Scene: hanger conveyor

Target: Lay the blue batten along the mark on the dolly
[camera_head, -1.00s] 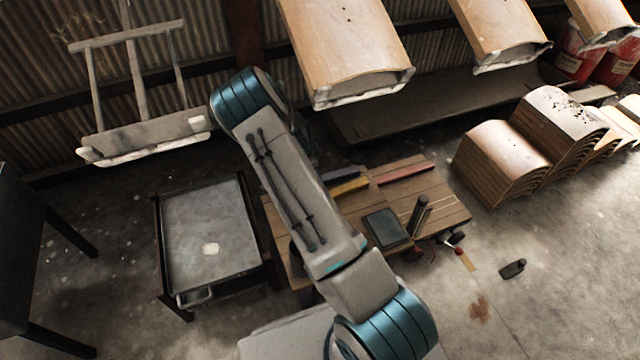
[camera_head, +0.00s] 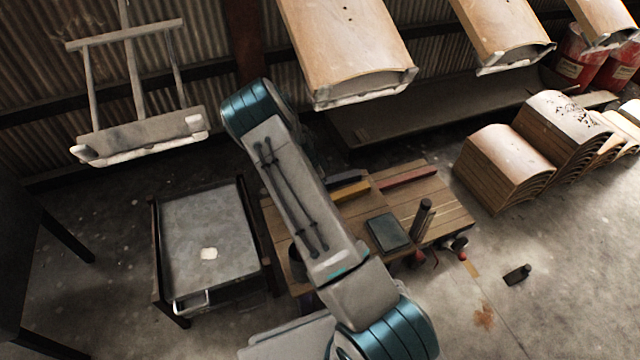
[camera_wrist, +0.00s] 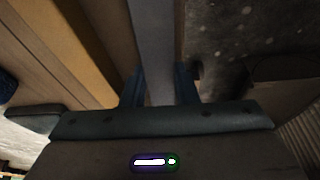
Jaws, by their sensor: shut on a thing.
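My gripper (camera_wrist: 158,88) is shut on the blue batten (camera_wrist: 156,45), which looks grey-blue and runs away between the fingers in the wrist view. The yellow batten (camera_wrist: 75,45) lies beside it to the left, and dark floor shows to the right. In the head view my arm hides the gripper and most of the held batten. A low grey-topped stand with a handle (camera_head: 225,222), perhaps the dolly, is at left, with one pale patch (camera_head: 209,253) on top. I cannot tell whether that patch is the mark.
The slatted wooden bench (camera_head: 446,203) carries the yellow batten, a red batten (camera_head: 408,177), a dark pad (camera_head: 387,231) and an upright dark cylinder (camera_head: 422,216). A pale frame (camera_head: 145,135) hangs behind the grey stand. Curved wooden panels (camera_head: 350,45) hang overhead.

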